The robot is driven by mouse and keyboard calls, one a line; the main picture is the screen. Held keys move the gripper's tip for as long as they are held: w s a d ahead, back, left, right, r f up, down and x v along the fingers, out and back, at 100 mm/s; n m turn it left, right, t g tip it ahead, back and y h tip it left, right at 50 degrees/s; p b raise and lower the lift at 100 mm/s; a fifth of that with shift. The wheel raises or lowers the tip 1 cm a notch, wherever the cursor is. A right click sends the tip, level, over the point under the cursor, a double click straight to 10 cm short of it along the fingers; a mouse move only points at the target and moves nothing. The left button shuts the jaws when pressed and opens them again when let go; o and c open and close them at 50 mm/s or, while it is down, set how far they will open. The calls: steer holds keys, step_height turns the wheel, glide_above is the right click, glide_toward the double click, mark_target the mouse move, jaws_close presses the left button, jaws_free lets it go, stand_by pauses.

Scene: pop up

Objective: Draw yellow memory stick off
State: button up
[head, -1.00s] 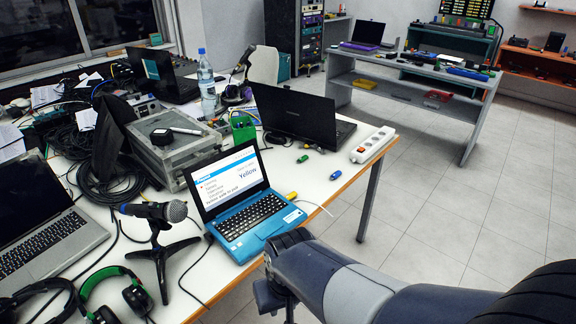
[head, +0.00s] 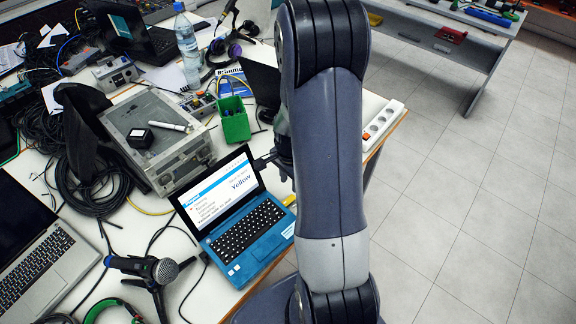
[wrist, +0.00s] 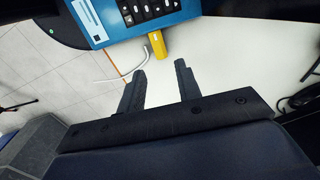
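The yellow memory stick (wrist: 158,46) sticks out from the side edge of the blue laptop (wrist: 95,22) in the wrist view. My gripper (wrist: 160,68) is open and empty there, its two dark fingers spread just short of the stick's outer end, with the stick roughly in line with the gap. In the head view the blue laptop (head: 243,235) stands open with "Yellow" on its screen. My arm passes right beside it and hides most of my gripper and the table behind it.
A green box (head: 235,122), a grey case (head: 160,135) and a white power strip (head: 383,122) stand on the table. A microphone (head: 160,270) is left of the laptop. A white cable (wrist: 112,65) lies near the fingers. Open floor lies to the right.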

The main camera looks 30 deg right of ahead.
mark_target(290, 198)
step_height(290, 198, down, 8)
steer(key=b, duration=0.6)
steer(key=shift+s+f, duration=0.1)
steer(key=shift+f, duration=0.15)
steer(key=shift+r+p, duration=0.35)
steer(key=shift+c, duration=0.7)
jaws_close()
steer(key=shift+d, duration=0.1)
steer(key=shift+w+d, duration=0.25)
steer(key=shift+d, duration=0.55)
steer(key=shift+w+d, duration=0.25)
steer(key=shift+d, duration=0.55)
steer(key=shift+w+d, duration=0.25)
steer(key=shift+d, duration=0.55)
